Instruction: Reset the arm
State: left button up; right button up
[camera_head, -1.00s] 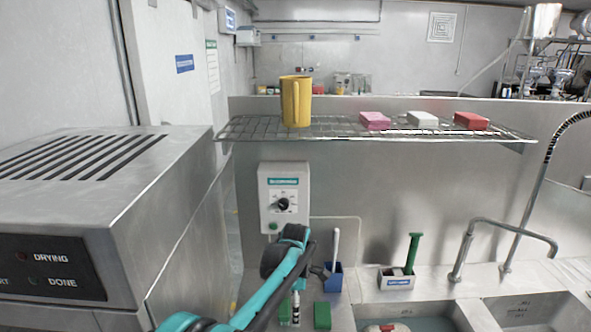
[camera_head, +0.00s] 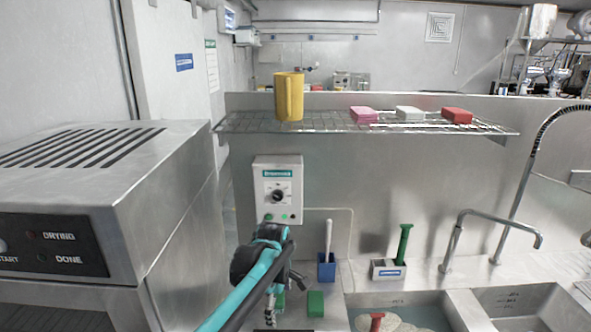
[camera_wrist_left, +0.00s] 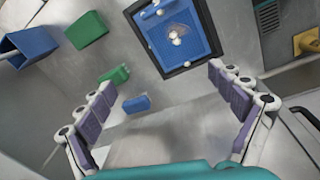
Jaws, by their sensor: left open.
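My left arm comes in from the lower left, in front of the counter. My left gripper (camera_head: 271,308) hangs at its end, pointing down over the counter, and is small and partly hidden in the head view. In the left wrist view, the purple-padded fingers of this gripper (camera_wrist_left: 162,78) are spread wide with nothing between them. Beyond the fingers lie a green block (camera_wrist_left: 87,30), a smaller green piece (camera_wrist_left: 115,74) and a blue piece (camera_wrist_left: 136,104). My right gripper is not in view.
A steel dryer (camera_head: 165,190) stands left. A wire shelf (camera_head: 335,124) holds a yellow mug (camera_head: 290,98) and pink, white and red blocks. A control box (camera_head: 278,190) hangs below. The sink (camera_head: 455,310) and tap (camera_head: 490,215) are right. A black-framed blue tray (camera_wrist_left: 178,35) shows below.

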pick_arm(q)
jog(key=s+a+r+m+t+b, duration=0.1)
jog(key=s+a+m+t, duration=0.1)
jog(key=s+a+m, duration=0.45)
jog(key=s+a+r+m+t+b, duration=0.1)
jog(key=s+a+r+m+t, duration=0.2)
jog(key=s, duration=0.7)
jog(key=s+a+f+m, duration=0.4)
jog(key=s+f+m, duration=0.1)
jog(key=s, duration=0.3)
jog(key=shift+f+t+b, duration=0.4)
jog(key=shift+f, duration=0.1)
jog(key=shift+o, duration=0.5)
jog(key=shift+w+r, duration=0.1)
jog(key=shift+w, duration=0.05)
